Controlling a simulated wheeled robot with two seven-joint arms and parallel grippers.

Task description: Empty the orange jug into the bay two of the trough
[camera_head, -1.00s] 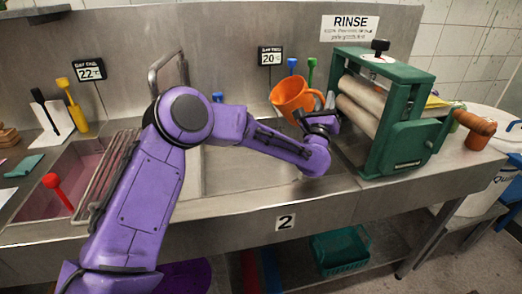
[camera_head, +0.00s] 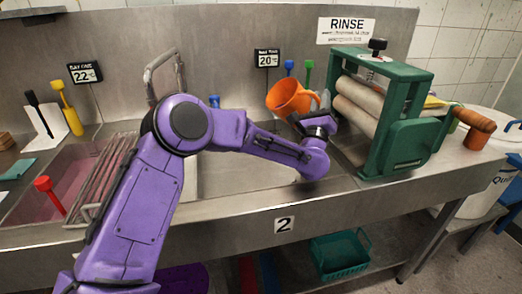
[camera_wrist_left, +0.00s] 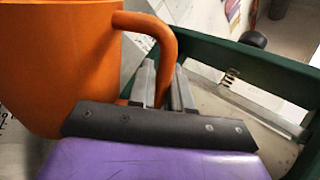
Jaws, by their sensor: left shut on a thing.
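The orange jug (camera_head: 287,98) is held in the air above the back of the trough and leans to the left. Its inside and any contents are hard to see. My left gripper (camera_head: 323,108) is at the jug's right side. In the left wrist view its fingers (camera_wrist_left: 165,88) are shut on the handle of the jug (camera_wrist_left: 62,65). Bay two (camera_head: 243,172), a pale basin behind the front label "2" (camera_head: 284,225), lies below the jug and is partly hidden by my left arm. My right gripper is out of view.
A green roller wringer (camera_head: 405,145) stands close to the right of the gripper. A tap (camera_head: 163,75) rises behind my arm. A metal rack (camera_head: 103,178) and a red-handled tool (camera_head: 48,190) are at the left basin. A 20° display (camera_head: 267,58) hangs behind the jug.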

